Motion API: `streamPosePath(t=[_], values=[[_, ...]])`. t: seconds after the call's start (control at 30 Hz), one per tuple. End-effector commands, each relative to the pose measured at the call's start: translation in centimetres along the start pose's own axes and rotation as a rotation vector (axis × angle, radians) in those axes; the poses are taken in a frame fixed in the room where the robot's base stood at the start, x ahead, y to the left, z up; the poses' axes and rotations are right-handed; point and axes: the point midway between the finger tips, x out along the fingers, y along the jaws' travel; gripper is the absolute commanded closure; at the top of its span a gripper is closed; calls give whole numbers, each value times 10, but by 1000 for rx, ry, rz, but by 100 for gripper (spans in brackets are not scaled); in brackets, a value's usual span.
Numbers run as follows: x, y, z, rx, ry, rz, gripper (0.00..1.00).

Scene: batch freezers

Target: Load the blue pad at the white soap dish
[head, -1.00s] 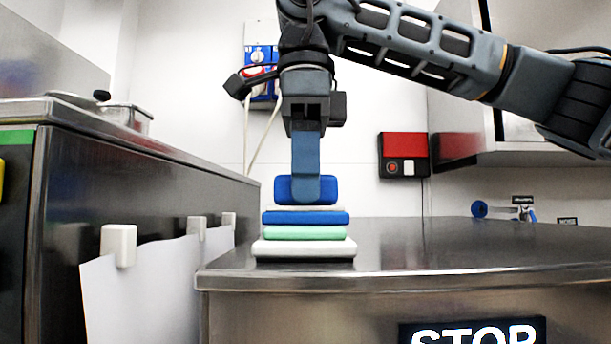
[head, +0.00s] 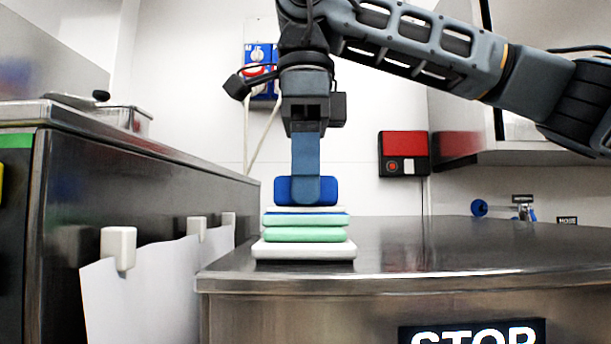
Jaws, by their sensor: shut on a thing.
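My gripper (head: 307,192) points straight down over a stack on the steel counter. Its front finger covers the middle of a blue pad (head: 284,190), and it is shut on this pad at the top of the stack. Below the pad show a thin white layer, a thin blue edge, a pale green layer (head: 305,219) and a green layer (head: 305,234). A white flat piece (head: 303,250), which looks like the soap dish, lies at the bottom on the counter. I cannot tell whether the held pad touches the layer below. The rear finger is hidden.
The steel counter (head: 450,245) is clear to the right of the stack. A dark steel cabinet (head: 130,185) stands close on the left. A red and black box (head: 403,154) is on the back wall. Small blue items (head: 480,208) sit at the back right.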

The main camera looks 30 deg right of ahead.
Motion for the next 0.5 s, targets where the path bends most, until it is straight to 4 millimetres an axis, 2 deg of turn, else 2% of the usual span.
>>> streamPosePath(t=[0.1, 0.5], values=[[-12, 0, 0, 0, 0, 0, 82], [-39, 0, 0, 1, -1, -1, 82]])
